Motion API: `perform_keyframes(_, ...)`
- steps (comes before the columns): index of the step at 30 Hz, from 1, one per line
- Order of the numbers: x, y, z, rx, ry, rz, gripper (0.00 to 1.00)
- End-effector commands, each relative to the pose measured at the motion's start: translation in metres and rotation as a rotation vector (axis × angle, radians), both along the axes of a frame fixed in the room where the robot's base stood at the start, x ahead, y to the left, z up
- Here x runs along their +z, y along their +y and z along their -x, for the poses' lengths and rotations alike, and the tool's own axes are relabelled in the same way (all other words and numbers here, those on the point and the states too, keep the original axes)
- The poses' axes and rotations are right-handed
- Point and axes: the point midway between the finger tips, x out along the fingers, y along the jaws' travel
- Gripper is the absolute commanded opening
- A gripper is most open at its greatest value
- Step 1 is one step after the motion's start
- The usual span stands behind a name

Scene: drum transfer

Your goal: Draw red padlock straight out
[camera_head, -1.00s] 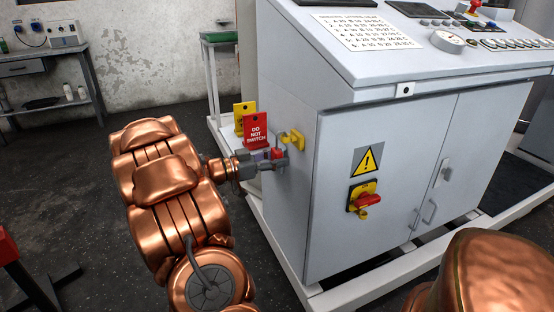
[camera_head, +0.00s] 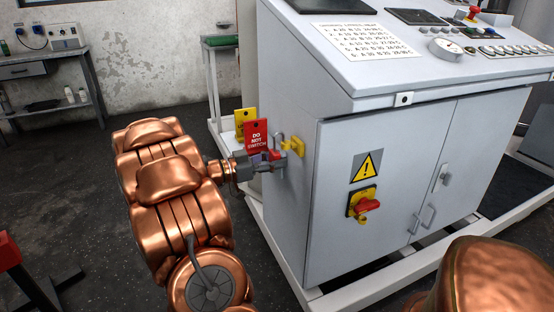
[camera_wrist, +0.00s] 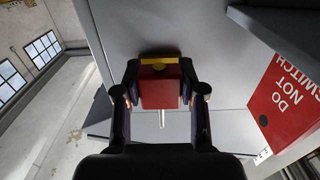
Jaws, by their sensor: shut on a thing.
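The red padlock (camera_wrist: 160,92) sits between the fingers of my gripper (camera_wrist: 159,78) in the wrist view, with a finger against each side. A yellow strip shows just beyond its far edge. In the head view my gripper (camera_head: 269,164) is at the left side of the grey cabinet, beside the yellow hasp (camera_head: 294,146). A grey shackle shows next to the hasp; whether it still passes through the hasp I cannot tell. The padlock is mostly hidden by the fingers in the head view.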

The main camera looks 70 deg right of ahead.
Motion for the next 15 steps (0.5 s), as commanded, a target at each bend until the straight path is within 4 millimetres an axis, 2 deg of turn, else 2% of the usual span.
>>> perform_keyframes(15, 0.001, 0.023, -0.025, 0.001, -0.001, -0.001, 0.05)
